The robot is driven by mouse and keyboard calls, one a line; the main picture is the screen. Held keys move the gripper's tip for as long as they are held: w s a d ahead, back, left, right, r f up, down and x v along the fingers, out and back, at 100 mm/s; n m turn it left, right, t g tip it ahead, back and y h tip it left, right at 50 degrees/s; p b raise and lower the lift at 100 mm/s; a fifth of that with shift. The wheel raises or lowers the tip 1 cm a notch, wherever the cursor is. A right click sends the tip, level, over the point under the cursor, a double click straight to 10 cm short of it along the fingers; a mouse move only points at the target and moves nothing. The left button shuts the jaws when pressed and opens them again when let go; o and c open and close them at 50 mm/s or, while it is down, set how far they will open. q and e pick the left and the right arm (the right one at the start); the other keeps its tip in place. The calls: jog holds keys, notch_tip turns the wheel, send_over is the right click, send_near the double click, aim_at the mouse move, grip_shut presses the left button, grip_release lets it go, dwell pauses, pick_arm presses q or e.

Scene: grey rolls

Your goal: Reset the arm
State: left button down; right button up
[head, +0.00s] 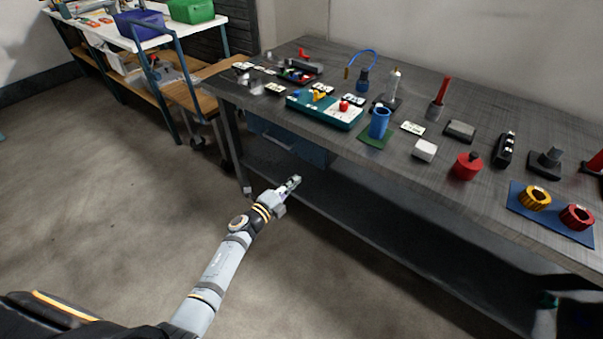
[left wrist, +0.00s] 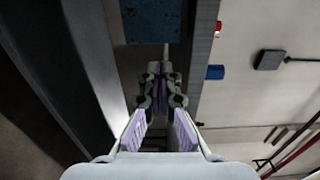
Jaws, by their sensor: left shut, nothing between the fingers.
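My left arm reaches in from the lower left of the head view. Its gripper (head: 292,183) is in front of the long grey table (head: 285,65), below the level of its top and apart from it. The gripper is shut and empty. In the left wrist view its two fingers (left wrist: 160,78) come together at the tips, with the table's underside and edge around them. My right gripper is not in view.
On the table stand a blue cup (head: 379,122), a red pot (head: 467,166), a white block (head: 424,150) and a blue mat (head: 520,203) with yellow and red rings. A lower shelf (head: 400,225) runs underneath. Open floor (head: 110,190) lies at left.

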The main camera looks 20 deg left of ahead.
pick_arm(q)
jog(key=s+a+f+n+g+y, duration=0.25)
jog(key=s+f+n, duration=0.35)
jog(key=f, duration=0.4)
jog(key=s+a+f+n+g+y, duration=0.2)
jog(key=s+a+f+n, duration=0.2)
jog(key=s+f, duration=0.55)
jog(key=s+a+f+n+g+y, duration=0.35)
jog(key=s+f, duration=0.25)
jog(key=f, duration=0.6)
jog(key=s+f+n+g, duration=0.2)
jog(key=s+f+n, duration=0.15)
jog(key=s, duration=0.65)
jog(key=s+f+n+g, duration=0.25)
jog(key=s+f, duration=0.25)
jog(key=s, duration=0.4)
jog(key=s+f+n+g, duration=0.2)
jog(key=s+f+g, duration=0.15)
jog(key=s, duration=0.65)
notch_tip(320, 180, up, 13)
jog(key=p, duration=1.3)
jog(key=shift+s+d+t, duration=0.2)
jog(key=shift+s+t, duration=0.1)
jog(key=shift+s, duration=0.1)
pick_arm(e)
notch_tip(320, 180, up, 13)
pick_arm(q)
jog(key=shift+n, duration=0.25)
